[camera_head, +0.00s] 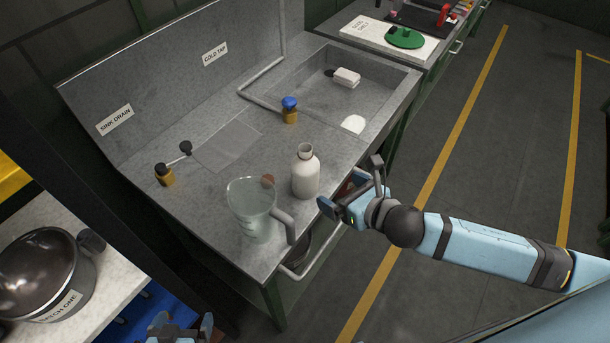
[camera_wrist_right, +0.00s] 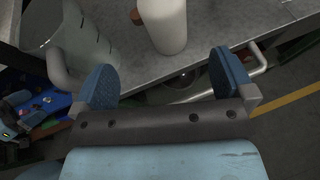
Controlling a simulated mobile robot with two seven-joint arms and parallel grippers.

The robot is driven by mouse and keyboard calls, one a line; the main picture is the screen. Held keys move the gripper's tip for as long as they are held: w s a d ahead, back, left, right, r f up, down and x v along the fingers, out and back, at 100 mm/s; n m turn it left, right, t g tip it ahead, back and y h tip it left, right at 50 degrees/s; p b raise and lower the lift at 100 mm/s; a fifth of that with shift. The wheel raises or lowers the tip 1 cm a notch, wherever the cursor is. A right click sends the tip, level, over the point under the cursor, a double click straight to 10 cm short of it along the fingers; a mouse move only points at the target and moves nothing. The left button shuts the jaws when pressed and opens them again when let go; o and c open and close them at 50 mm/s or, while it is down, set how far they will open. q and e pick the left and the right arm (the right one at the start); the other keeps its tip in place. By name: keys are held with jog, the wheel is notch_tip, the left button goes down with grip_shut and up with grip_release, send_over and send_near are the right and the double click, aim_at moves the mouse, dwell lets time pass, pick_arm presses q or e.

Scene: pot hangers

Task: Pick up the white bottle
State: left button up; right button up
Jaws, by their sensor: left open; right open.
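The white bottle (camera_head: 306,174) stands upright near the front edge of the grey sink counter in the head view. Its lower part also shows at the top of the right wrist view (camera_wrist_right: 164,22). My right gripper (camera_head: 338,200) is open and empty, just to the right of the bottle and apart from it. In the right wrist view, its two blue finger pads (camera_wrist_right: 162,82) are spread below the bottle, with nothing between them. My left gripper (camera_head: 181,330) shows only partly at the bottom edge of the head view, away from the bottle.
A clear jug (camera_head: 252,212) stands just left of the bottle, its handle towards the bottle. A small blue-capped bottle (camera_head: 289,110) stands behind, near the sink basin (camera_head: 383,68). A rail (camera_head: 312,254) runs along the counter front.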

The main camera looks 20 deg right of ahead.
aim_at(314, 175)
jog(key=shift+n, duration=0.3)
jog(key=x, duration=0.8)
jog(key=shift+w+p, duration=0.3)
jog(key=shift+p, duration=0.1)
jog(key=shift+r+p+x, duration=0.2)
jog(key=shift+p+x, duration=0.05)
jog(key=shift+x, duration=1.05)
jog(key=shift+r+p+x, duration=0.2)
jog(key=shift+p+x, duration=0.05)
jog(key=shift+x, duration=1.1)
jog(key=shift+w, duration=0.15)
jog(key=c, duration=0.9)
jog(key=shift+c, duration=0.5)
jog(key=shift+r, duration=0.15)
